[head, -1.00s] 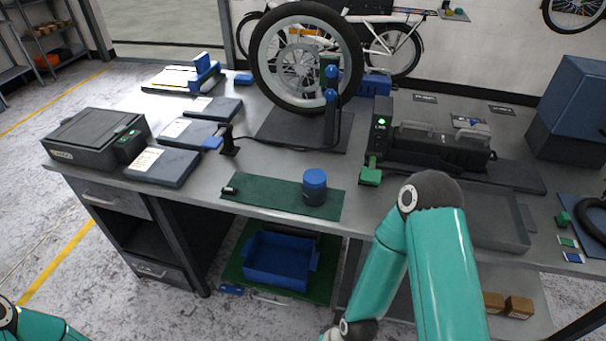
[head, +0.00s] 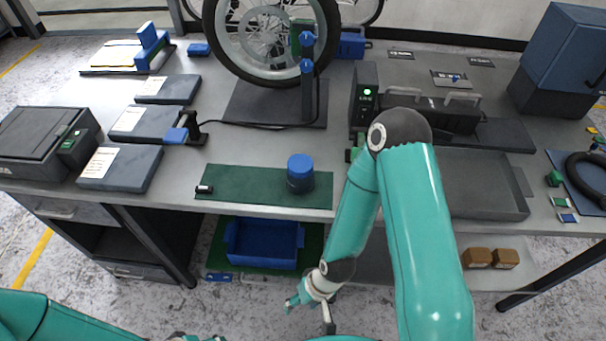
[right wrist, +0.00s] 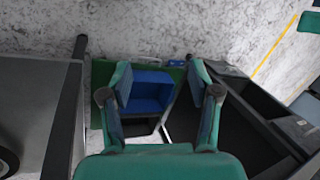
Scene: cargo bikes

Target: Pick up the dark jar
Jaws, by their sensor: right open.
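The dark jar (head: 300,183) with a blue lid stands upright on a green mat (head: 235,185) near the front edge of the workbench. My right gripper (head: 308,312) is in front of the bench, below the jar's level and apart from it. In the right wrist view its two fingers (right wrist: 161,84) are spread and empty, with the blue bin below seen between them. The jar does not show in that view. My left arm (head: 60,320) shows at the bottom left; its gripper cannot be made out.
A blue bin (head: 262,248) sits under the bench. A wheel (head: 272,35) in a stand is behind the jar. A grey tray (head: 485,190) lies to the right. A small black item (head: 204,189) lies at the mat's left end. The mat is otherwise clear.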

